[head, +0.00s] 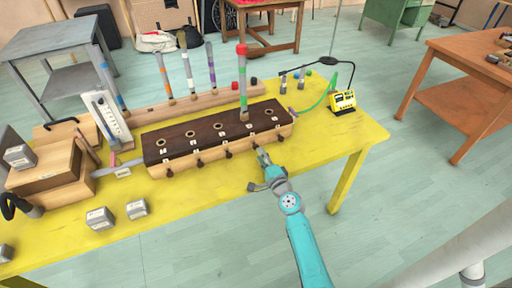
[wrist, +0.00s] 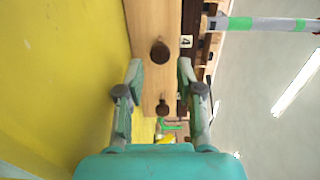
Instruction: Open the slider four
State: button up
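A long wind chest (head: 183,145) with a dark top and pale wooden front stands on the yellow table. Dark slider knobs line its front, with small numbered labels above them. The slider four knob (head: 254,143) is near the right end; in the wrist view this round dark knob (wrist: 160,52) sits beside the label 4 (wrist: 186,41). My gripper (wrist: 161,72) is open, one finger on each side of the line of knobs, with nothing visibly gripped. In the head view my gripper (head: 262,154) is just in front of the chest. A green-and-red banded tube (head: 242,80) stands upright in the hole behind slider four.
Another slider knob (wrist: 162,108) shows between my fingers, nearer the palm. More tubes stand in a wooden rack (head: 180,106) behind the chest. A yellow meter (head: 342,101) is at the right. Grey blocks (head: 100,218) lie at the front left.

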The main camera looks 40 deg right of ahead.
aim_at(256, 147)
jog(key=shift+x, duration=2.8)
grip_shut()
